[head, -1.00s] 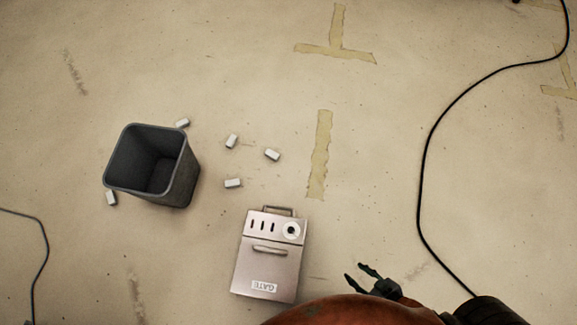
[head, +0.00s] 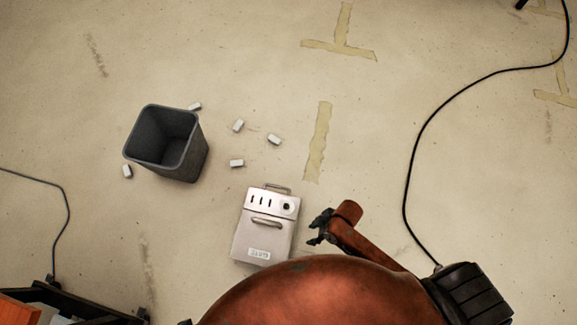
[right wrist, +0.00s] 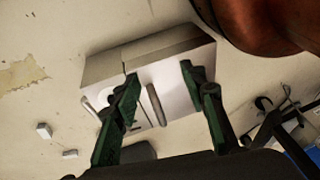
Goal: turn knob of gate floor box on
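The gate floor box (head: 258,234), a pale metal case with a handle, slots and a blurred label, lies on the floor in the head view. Its small dark knob (head: 287,207) is near the upper right corner of its face. My right gripper (head: 313,230) is just right of the box, with a gap between them in the picture. In the right wrist view the box (right wrist: 185,85) lies beyond the fingers of my right gripper (right wrist: 159,76), which are spread apart and empty. The knob cannot be made out there. My left gripper is not in view.
A dark grey bin (head: 188,158) stands left of the box, with several small white blocks (head: 237,163) around it. A black cable (head: 407,190) runs along the right. Tape strips (head: 318,142) mark the floor. Dark and orange objects (head: 70,302) sit at the lower left.

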